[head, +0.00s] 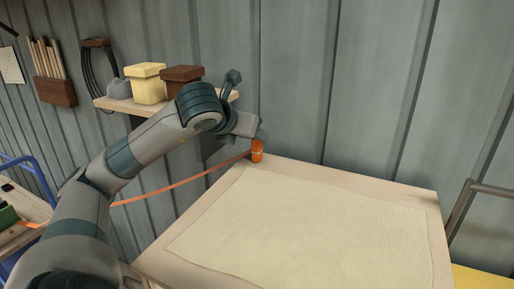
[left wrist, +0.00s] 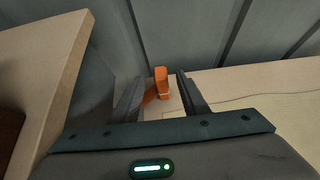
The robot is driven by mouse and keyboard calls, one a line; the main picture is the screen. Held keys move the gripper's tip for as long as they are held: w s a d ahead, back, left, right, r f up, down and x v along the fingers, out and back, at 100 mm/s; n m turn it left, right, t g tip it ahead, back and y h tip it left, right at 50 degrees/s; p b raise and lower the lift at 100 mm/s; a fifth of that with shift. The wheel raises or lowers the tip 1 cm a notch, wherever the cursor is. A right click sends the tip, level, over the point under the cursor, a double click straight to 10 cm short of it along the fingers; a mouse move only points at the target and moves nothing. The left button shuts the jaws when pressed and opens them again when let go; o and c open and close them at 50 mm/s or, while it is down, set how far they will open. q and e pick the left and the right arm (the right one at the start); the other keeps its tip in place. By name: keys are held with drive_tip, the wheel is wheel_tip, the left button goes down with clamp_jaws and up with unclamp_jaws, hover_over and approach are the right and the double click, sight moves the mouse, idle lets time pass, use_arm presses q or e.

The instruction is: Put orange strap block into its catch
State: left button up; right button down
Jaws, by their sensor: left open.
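The orange strap block (head: 257,152) stands upright at the far left corner of the table. It also shows in the left wrist view (left wrist: 161,82). An orange strap (head: 185,182) runs from it down to the left. My left gripper (head: 261,138) is open at the block. In the left wrist view its two fingers (left wrist: 160,94) lie on either side of the block, with gaps visible. I cannot make out a separate catch; the gripper partly covers the block in the head view. My right gripper is not in view.
The table (head: 404,195) carries a flat cream mat (head: 310,225). A wall shelf (head: 120,104) with yellow (head: 146,85) and brown boxes (head: 180,75) is behind my left arm. A grey metal wall stands behind the table. The mat is clear.

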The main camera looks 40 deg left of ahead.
sight(256, 162)
use_arm(q)
drive_tip(key=shift+f+p+x, duration=0.2)
drive_tip(key=shift+p+x, duration=0.7)
drive_tip(key=shift+x, duration=0.2)
drive_tip(key=shift+w+a+f+p, duration=0.1)
drive_tip(key=shift+w+f+p, duration=0.45)
drive_tip(key=shift+f, duration=0.1)
drive_tip(key=shift+w+a+f, duration=0.15)
drive_tip(key=shift+w+f, duration=0.25)
drive_tip(key=shift+w, duration=0.05)
clamp_jaws()
